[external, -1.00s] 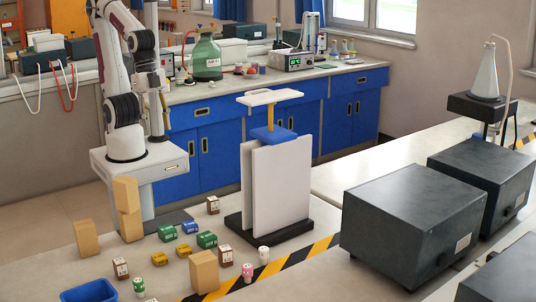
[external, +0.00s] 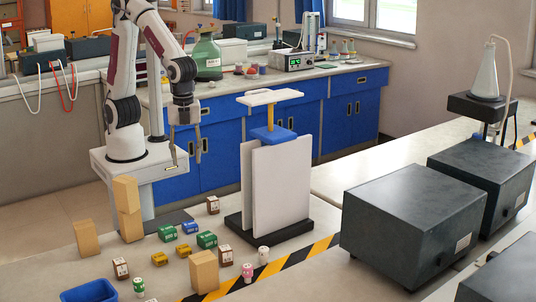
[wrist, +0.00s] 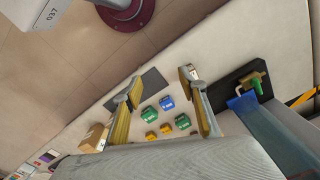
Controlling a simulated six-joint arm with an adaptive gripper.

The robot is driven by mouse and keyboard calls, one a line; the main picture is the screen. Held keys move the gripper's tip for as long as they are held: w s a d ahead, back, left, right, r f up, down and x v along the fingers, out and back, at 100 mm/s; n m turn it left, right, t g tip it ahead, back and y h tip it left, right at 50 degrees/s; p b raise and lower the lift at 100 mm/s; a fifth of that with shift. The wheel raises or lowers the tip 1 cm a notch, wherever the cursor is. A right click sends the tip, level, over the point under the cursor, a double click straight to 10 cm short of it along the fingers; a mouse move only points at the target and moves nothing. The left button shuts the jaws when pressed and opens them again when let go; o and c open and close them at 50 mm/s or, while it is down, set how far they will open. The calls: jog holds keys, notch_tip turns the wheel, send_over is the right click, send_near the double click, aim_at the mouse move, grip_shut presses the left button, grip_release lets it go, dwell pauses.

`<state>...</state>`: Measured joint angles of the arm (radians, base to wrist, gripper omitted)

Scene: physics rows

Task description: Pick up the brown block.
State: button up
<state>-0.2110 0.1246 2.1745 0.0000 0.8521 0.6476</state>
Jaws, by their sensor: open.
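Small dark brown blocks with white labels stand on the table in the external view: one behind the coloured blocks (external: 213,205), one at the front left (external: 121,268) and one at the front right (external: 225,257). I cannot tell which one the task names. My gripper (external: 185,160) is open and empty, pointing down in the air, well above the table and behind the blocks. In the wrist view its two fingers (wrist: 160,78) are spread wide with the coloured blocks seen between and below them. A brown, white-labelled patch shows by the right fingertip, partly hidden.
Green (external: 207,240), blue (external: 190,228) and yellow (external: 183,251) blocks lie close together. Tan blocks (external: 86,238) stand left, one stacked (external: 125,193), and another at the front (external: 204,271). A blue bin (external: 90,291) is front left. A white-panelled stand (external: 275,190) rises at right.

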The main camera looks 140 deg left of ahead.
aim_at(213, 198)
jog(key=w+a+f+m, duration=0.1)
jog(key=w+f+m, duration=0.1)
jog(key=m, duration=0.1)
jog(key=w+a+f+m, duration=0.1)
jog(key=w+f+m, duration=0.1)
jog(key=m, duration=0.1)
jog(key=w+a+f+m, duration=0.1)
jog(key=w+f+m, duration=0.1)
jog(key=w+m, duration=0.1)
jog(key=shift+a+f, duration=0.1)
jog(key=shift+a, duration=0.15)
jog(key=shift+w+a+r+m, duration=0.2)
jog(key=shift+w+m, duration=0.45)
jog(key=shift+m, duration=0.45)
jog(key=shift+w+r+m, duration=0.15)
jog(key=shift+w+m, duration=0.05)
jog(key=shift+m, duration=0.3)
jog(key=shift+w+m, duration=0.1)
jog(key=shift+m, duration=1.1)
jog(key=shift+f, duration=1.3)
jog(key=shift+f, duration=0.1)
jog(key=shift+s+f, duration=0.2)
jog(key=shift+f, duration=1.05)
jog(key=shift+s+f, duration=0.15)
jog(key=shift+f, duration=1.1)
